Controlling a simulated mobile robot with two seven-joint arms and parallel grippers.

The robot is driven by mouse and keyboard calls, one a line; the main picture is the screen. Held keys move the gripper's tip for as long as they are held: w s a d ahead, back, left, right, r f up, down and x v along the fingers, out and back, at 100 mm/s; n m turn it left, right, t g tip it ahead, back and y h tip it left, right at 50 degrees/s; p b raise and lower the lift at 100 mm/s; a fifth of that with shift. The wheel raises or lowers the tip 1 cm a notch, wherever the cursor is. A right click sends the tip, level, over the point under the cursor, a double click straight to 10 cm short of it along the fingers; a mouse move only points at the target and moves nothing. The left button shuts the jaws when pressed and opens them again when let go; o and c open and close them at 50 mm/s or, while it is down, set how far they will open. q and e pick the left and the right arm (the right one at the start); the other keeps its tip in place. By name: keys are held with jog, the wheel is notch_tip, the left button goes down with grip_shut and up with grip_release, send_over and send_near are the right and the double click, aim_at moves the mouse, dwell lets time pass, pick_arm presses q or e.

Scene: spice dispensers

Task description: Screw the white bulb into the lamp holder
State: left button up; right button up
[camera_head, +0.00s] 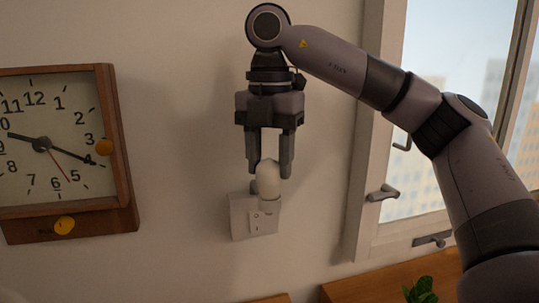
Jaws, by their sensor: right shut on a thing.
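The white bulb (268,178) is between the fingertips of my right gripper (269,170), which is shut on it. The gripper points down, with its arm coming in from the right. Just under the bulb is a pale lamp holder (269,204) on a white wall plate (240,218). The bulb's lower end meets or sits right over the holder; I cannot tell whether it is seated in it. My left gripper is not in view.
A wooden-framed clock (121,150) hangs on the wall at the left. A window with a handle (382,193) is at the right. Wooden surfaces (375,287) and a green plant (421,291) are at the bottom. The wall between clock and plate is clear.

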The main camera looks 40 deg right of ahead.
jog(key=shift+m, duration=0.3)
jog(key=m, duration=0.4)
jog(key=shift+m+p, duration=0.3)
jog(key=shift+p, duration=0.05)
jog(key=o, duration=1.2)
jog(key=shift+o, duration=0.2)
notch_tip(320, 180, up, 3)
jog(key=shift+r+p, duration=0.1)
jog(key=shift+p, duration=0.4)
jog(key=shift+r, duration=2)
